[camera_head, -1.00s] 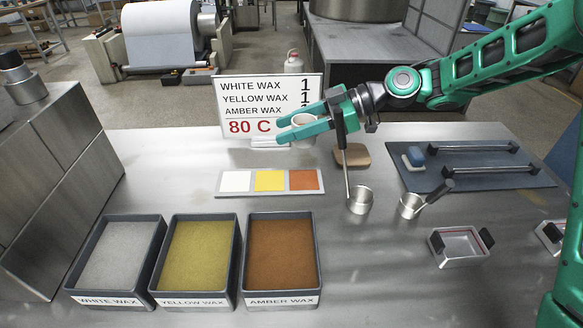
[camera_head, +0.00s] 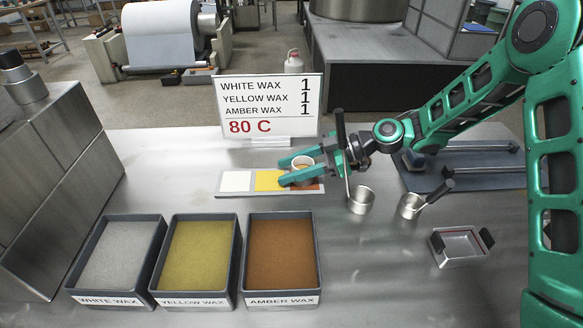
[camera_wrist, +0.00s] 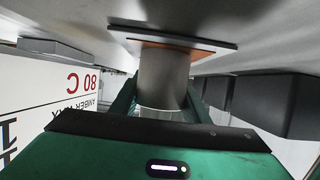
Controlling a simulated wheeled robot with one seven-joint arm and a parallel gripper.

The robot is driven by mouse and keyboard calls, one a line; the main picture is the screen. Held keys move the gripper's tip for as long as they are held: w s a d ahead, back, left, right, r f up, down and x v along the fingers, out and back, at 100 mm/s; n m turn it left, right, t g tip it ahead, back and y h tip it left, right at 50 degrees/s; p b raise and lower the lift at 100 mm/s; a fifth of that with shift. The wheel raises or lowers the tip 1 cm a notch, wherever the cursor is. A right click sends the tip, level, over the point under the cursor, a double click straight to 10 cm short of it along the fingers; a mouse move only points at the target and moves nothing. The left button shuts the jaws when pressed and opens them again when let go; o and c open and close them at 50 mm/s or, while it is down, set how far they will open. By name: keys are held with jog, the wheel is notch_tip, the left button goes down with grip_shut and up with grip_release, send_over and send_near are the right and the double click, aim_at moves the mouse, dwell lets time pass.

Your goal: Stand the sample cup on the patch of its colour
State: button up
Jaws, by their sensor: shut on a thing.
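The sample cup (camera_head: 303,166) is a small pale metal cup; its inside looks brownish in the head view. My gripper (camera_head: 285,171) is shut on it, with one finger on each side. The cup is upright over the amber patch (camera_head: 312,188), at the right end of the patch strip. In the wrist view, the cup (camera_wrist: 163,78) has its base at or very near the orange patch (camera_wrist: 180,43); I cannot tell for certain whether it touches. The white patch (camera_head: 236,181) and yellow patch (camera_head: 267,181) are beside it.
The sign (camera_head: 270,106) stands behind the strip. Three wax trays, white (camera_head: 84,293), yellow (camera_head: 156,294) and amber (camera_head: 320,270), sit in front. Two metal ladle cups (camera_head: 361,201) (camera_head: 410,206) and a small handled tray (camera_head: 462,262) lie to the right.

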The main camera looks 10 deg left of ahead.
jog(key=o, duration=1)
jog(key=v, duration=1)
jog(key=shift+w+d+r, duration=0.1)
jog(key=shift+d+r, duration=0.15)
jog(key=shift+d, duration=0.05)
jog(key=shift+w+d+r, duration=0.1)
jog(key=shift+d+r, duration=0.15)
jog(key=shift+d, duration=0.3)
